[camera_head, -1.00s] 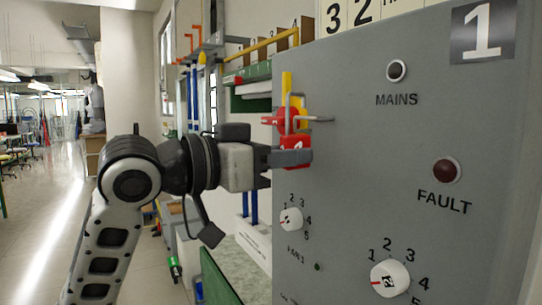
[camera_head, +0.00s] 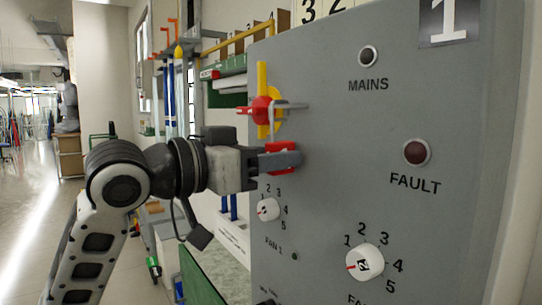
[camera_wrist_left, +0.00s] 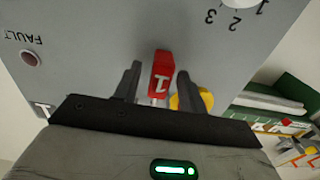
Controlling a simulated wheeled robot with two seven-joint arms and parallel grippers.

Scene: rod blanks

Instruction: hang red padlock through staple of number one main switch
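The red padlock (camera_head: 281,147), marked 1, is upright just below the number one main switch's red knob (camera_head: 261,110) and yellow plate (camera_head: 263,78). The grey staple (camera_head: 291,106) sticks out at the knob. In the left wrist view the padlock (camera_wrist_left: 162,72) shows between my fingers, with its shackle (camera_wrist_left: 156,101) toward the yellow switch part (camera_wrist_left: 190,100). Whether the shackle passes through the staple is too small to tell. My left gripper (camera_head: 285,159) is around the padlock body; the wrist view shows gaps on both sides, so it is open. My right gripper is out of view.
The grey panel (camera_head: 330,140) carries the MAINS lamp (camera_head: 368,56), the FAULT lamp (camera_head: 417,152) and a rotary dial (camera_head: 365,263). A smaller dial (camera_head: 268,209) sits just below my gripper. A green shelf (camera_head: 228,83) is behind; open floor lies at left.

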